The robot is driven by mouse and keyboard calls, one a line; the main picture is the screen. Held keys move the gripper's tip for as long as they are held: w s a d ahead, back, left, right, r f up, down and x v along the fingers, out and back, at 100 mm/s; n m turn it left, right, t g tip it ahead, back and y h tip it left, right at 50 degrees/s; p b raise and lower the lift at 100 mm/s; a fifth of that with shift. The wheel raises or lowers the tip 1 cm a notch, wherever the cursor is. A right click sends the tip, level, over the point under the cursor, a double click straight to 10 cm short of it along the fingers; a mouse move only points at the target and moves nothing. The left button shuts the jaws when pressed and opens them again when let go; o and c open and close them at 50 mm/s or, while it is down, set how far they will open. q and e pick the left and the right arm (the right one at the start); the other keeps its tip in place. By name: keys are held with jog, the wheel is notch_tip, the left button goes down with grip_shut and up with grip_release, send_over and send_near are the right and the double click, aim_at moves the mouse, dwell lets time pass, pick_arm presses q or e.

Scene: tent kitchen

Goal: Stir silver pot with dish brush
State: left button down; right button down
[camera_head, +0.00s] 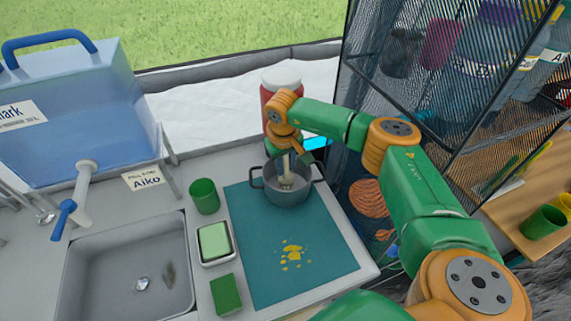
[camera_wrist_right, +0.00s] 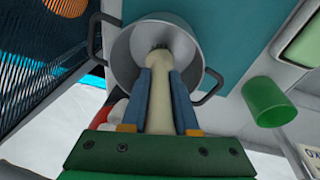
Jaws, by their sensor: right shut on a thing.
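The silver pot (camera_head: 287,190) stands on the teal mat (camera_head: 262,215) on the counter, with a handle on each side. My right gripper (camera_head: 289,158) is above the pot and points down into it. It is shut on the pale handle of the dish brush (camera_head: 286,180). In the right wrist view the brush (camera_wrist_right: 187,100) runs between the two blue fingers (camera_wrist_right: 168,95), and its dark tip is inside the pot (camera_wrist_right: 125,50). Whether the bristles touch the pot's bottom cannot be told. My left gripper is not in view.
A green cup (camera_head: 204,196), a tray with a light green block (camera_head: 215,243) and a green sponge (camera_head: 226,294) stand left of the mat. The sink (camera_head: 130,270) lies further left. A red jar (camera_head: 268,95) stands behind the pot; a mesh shelf (camera_head: 440,90) rises at right.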

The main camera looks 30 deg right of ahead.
jog(key=r+p, duration=0.2)
jog(key=s+r+p, duration=0.1)
jog(key=r+p, duration=0.1)
jog(key=r, duration=0.1)
jog(key=a+r+p, duration=0.1)
jog(key=r+p, duration=0.1)
jog(key=r, duration=0.1)
jog(key=shift+s, duration=0.15)
jog(key=shift+f, duration=0.1)
dwell(0.5)
notch_tip(320, 180, up, 4)
jog(key=shift+r+p, duration=0.1)
jog(key=shift+p, duration=0.2)
jog(key=shift+r, duration=0.45)
